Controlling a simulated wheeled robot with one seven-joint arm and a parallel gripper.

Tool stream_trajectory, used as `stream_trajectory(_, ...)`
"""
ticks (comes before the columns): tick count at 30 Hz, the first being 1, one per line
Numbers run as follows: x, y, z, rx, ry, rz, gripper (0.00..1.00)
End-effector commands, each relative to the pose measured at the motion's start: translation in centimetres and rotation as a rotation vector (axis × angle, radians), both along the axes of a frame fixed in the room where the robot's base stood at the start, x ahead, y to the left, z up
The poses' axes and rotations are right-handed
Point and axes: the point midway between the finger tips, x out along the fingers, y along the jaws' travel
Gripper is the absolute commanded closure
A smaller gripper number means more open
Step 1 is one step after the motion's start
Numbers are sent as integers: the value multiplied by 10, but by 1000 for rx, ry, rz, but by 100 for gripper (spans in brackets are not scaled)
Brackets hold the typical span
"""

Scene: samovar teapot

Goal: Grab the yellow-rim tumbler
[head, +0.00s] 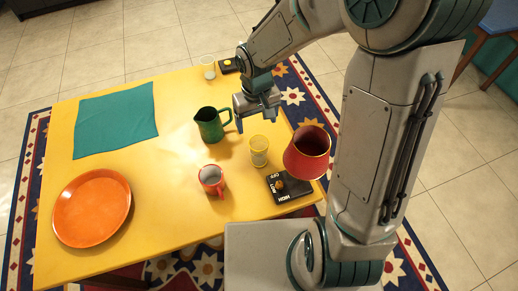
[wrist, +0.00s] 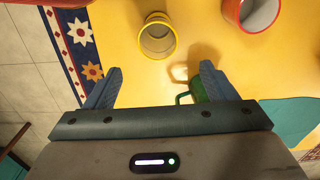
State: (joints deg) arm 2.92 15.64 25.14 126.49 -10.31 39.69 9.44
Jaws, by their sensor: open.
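The yellow-rim tumbler (head: 259,151) is a small clear glass standing upright on the yellow table, right of the middle in the head view. In the wrist view the tumbler (wrist: 157,38) shows its open mouth near the top. My gripper (head: 258,113) is open and empty, on the far side of the tumbler in the head view. In the wrist view its fingertips (wrist: 161,69) are spread wide. The tumbler lies beyond them, sideways between the two fingers, and is not touched. Its height relative to the fingers is hard to tell.
A green pitcher (head: 211,124) stands left of my gripper; a red mug (head: 212,180) is nearer. A red flared vessel (head: 308,153) and black control box (head: 290,187) are right of the tumbler. An orange plate (head: 92,208), teal cloth (head: 115,120) and another glass (head: 208,67) lie farther off.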

Motion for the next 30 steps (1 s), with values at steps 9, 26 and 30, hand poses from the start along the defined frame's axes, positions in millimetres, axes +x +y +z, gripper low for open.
stream_trajectory(9, -2, -1, -60, -1, 5, 2, 21)
stream_trajectory(26, -6, -5, -116, -2, 5, 1, 21)
stream_trajectory(30, -6, -5, -127, -1, 3, 1, 21)
